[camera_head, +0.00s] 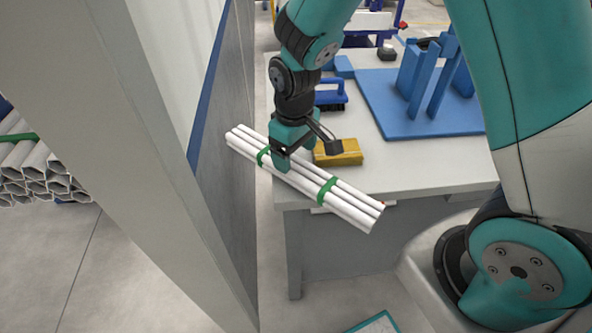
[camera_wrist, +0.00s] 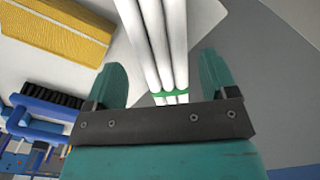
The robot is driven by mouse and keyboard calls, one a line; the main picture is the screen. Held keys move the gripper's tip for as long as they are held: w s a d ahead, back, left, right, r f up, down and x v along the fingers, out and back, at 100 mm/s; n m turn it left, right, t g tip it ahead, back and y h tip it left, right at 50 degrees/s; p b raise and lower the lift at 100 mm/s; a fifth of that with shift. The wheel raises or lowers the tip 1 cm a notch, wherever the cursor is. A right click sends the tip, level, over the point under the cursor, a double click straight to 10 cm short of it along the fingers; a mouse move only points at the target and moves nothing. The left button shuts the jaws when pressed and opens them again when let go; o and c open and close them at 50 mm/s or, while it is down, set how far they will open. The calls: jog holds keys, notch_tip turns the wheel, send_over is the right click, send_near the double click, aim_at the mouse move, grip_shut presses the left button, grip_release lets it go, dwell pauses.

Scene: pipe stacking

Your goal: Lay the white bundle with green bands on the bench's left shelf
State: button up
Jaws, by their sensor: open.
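The white bundle with green bands (camera_head: 305,180) is several white pipes held by two green bands. It lies slantwise across the front left corner of the bench (camera_head: 440,178), both ends past the bench top's edges. What bears it from below is hidden, and I cannot make out a left shelf. One green band (camera_wrist: 170,94) shows between the fingers.
A yellow block (camera_head: 338,152) and a blue-handled brush (camera_head: 331,95) are on the bench near my gripper. A blue plate with uprights (camera_head: 385,110) lies behind. A grey panel (camera_head: 236,150) stands close at the bundle's left end. More pipes (camera_head: 30,170) are stacked at far left.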

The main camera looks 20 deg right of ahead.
aim_at(298, 165)
notch_tip(298, 165, down, 4)
jog(key=shift+s+d+f, duration=0.1)
jog(key=shift+s, duration=0.05)
jog(key=c, duration=1)
jog(key=shift+d+r, duration=0.15)
jog(key=shift+r, duration=0.2)
notch_tip(298, 165, up, 7)
jog(key=shift+d+f, duration=0.15)
jog(key=s+d+b, duration=0.1)
jog(key=s+d, duration=0.2)
jog(key=d, duration=0.6)
jog(key=s+d+b, duration=0.1)
jog(key=s+d, duration=0.2)
jog(key=d, duration=0.6)
jog(key=shift+s+d+f+b, duration=0.15)
jog(key=shift+d+f+b, duration=0.05)
jog(key=shift+b, duration=0.1)
